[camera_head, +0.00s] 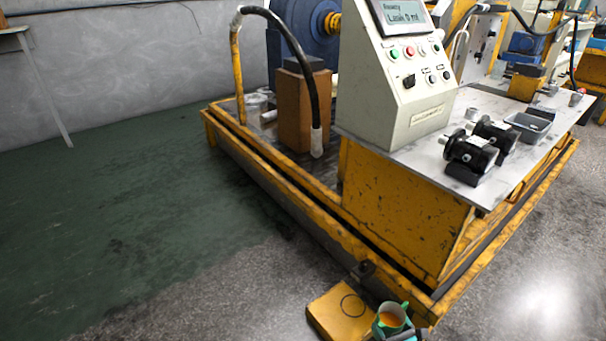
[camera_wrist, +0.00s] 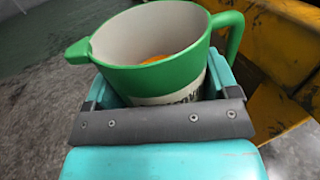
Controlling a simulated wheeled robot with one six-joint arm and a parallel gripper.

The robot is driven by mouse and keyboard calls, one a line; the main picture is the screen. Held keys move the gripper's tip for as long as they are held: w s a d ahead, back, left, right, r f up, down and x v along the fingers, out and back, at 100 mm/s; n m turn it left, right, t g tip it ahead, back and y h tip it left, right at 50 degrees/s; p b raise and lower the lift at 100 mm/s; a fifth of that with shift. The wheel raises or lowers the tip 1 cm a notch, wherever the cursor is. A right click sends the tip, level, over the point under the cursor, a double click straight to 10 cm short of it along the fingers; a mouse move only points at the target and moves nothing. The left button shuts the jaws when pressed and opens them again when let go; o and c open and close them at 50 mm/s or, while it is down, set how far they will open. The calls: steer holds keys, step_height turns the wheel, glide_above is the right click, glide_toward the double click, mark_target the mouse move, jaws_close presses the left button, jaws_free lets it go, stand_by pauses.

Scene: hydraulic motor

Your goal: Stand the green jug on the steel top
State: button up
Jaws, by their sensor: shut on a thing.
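The green jug (camera_wrist: 150,80) is between the jaws of my gripper (camera_wrist: 165,95) in the wrist view. It has a spout on the left, a handle on the right, a pale inside and some orange liquid at the bottom. In the head view the jug (camera_head: 391,318) shows at the bottom edge, beside the yellow step with a drawn circle. My gripper (camera_head: 404,335) is shut on it there, mostly cut off by the frame. The steel top (camera_head: 428,163) is the grey plate on the yellow stand, above and beyond the jug.
A control box (camera_head: 395,75) with buttons stands at the left of the steel top. Two black motors (camera_head: 470,152) and a grey tray (camera_head: 528,126) also sit on it. The plate's front left part is bare. A yellow frame rail (camera_head: 330,235) runs along the floor. The yellow step (camera_head: 340,312) has a clear top.

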step_height(320, 180, up, 26)
steer(key=p, duration=2.3)
steer(key=shift+f, duration=0.15)
steer(key=shift+a+f, duration=0.1)
